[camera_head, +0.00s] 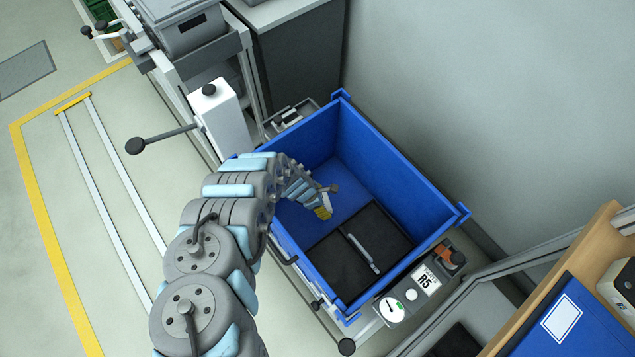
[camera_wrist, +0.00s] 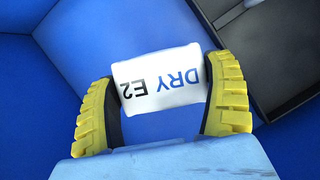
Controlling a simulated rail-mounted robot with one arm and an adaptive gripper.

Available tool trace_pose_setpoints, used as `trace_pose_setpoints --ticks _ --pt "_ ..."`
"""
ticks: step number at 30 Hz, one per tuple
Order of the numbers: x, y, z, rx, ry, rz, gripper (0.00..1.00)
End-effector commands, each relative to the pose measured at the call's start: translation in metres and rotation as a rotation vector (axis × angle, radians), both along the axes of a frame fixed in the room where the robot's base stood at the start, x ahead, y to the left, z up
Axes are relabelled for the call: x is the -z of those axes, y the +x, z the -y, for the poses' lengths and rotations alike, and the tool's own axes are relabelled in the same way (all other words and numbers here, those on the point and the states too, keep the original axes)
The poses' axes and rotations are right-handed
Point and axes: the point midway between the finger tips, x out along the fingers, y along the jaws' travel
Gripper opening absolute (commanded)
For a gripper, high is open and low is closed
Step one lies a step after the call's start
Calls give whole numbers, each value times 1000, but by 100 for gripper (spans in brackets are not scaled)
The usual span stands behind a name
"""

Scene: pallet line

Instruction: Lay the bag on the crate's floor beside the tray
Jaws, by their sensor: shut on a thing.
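My gripper (camera_wrist: 163,100) is shut on a small white bag (camera_wrist: 160,78) printed "DRY E2", held between its two yellow ribbed fingers in the wrist view. In the head view my gripper (camera_head: 324,208) is inside the blue crate (camera_head: 398,175), over the bare blue part of its floor. The black tray (camera_head: 333,258) lies in the crate's near half, with a grey bar across its middle. Its corner also shows at the upper right of the wrist view (camera_wrist: 262,62), apart from the bag. I cannot tell how high the bag is above the floor.
The crate's walls stand around my gripper. A panel marked R5 (camera_head: 427,281) with a gauge is at the crate's near right edge. A white post with a lever (camera_head: 220,117) stands left of the crate.

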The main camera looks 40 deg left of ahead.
Motion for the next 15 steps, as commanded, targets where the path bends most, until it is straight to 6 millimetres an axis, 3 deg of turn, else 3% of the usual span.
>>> trace_pose_setpoints --ticks 1,8,15 --pt "14 4 -6 2 5 3 49" --pt "37 9 -24 1 6 0 49" --pt "44 14 -34 1 2 2 49"
